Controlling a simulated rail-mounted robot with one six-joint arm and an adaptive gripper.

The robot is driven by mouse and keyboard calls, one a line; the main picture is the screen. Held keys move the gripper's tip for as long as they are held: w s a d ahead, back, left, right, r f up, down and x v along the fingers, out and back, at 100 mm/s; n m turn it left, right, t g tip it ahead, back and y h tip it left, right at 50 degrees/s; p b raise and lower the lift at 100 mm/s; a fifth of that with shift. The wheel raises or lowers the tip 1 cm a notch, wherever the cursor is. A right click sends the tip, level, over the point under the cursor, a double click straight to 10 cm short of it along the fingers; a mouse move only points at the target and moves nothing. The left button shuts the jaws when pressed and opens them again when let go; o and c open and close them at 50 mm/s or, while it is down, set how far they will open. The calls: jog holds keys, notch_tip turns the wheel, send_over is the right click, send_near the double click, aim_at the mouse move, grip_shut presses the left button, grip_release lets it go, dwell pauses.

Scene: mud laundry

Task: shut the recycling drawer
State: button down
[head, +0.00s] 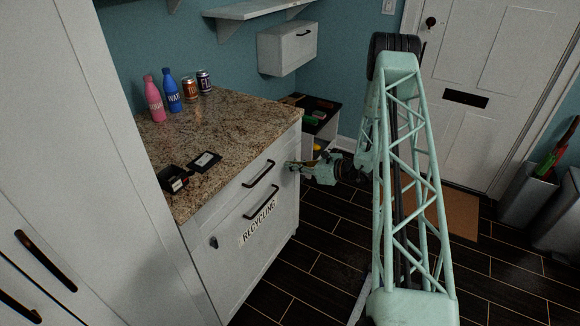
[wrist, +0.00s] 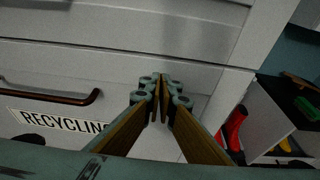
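The recycling drawer (head: 235,272) is the tall white lower front of the granite-topped cabinet, with a dark bar handle (head: 262,203) and a RECYCLING label (head: 257,222). In the wrist view its front (wrist: 195,106) lies below a seam under the upper drawer. It looks nearly flush in the head view; I cannot tell whether a small gap is left. My gripper (head: 289,164) is at the right end of the cabinet front, right of the handle. In the wrist view my gripper (wrist: 159,82) has its fingertips together, pointing at the front, with nothing between them. Contact is unclear.
The upper drawer (head: 235,185) has its own dark handle (head: 259,174). Bottles, cans and small dark boxes stand on the granite counter (head: 230,125). An open shelf unit (head: 318,112) is just right of the cabinet. The dark tiled floor (head: 310,275) in front looks clear.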

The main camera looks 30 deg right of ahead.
jog(key=shift+r, duration=0.1)
jog(key=f+p+v, duration=0.1)
jog(key=v, duration=1.2)
jog(key=shift+s+d+p, duration=0.25)
jog(key=shift+s+p, duration=0.15)
jog(key=shift+s, duration=0.1)
jog(key=shift+r, duration=0.1)
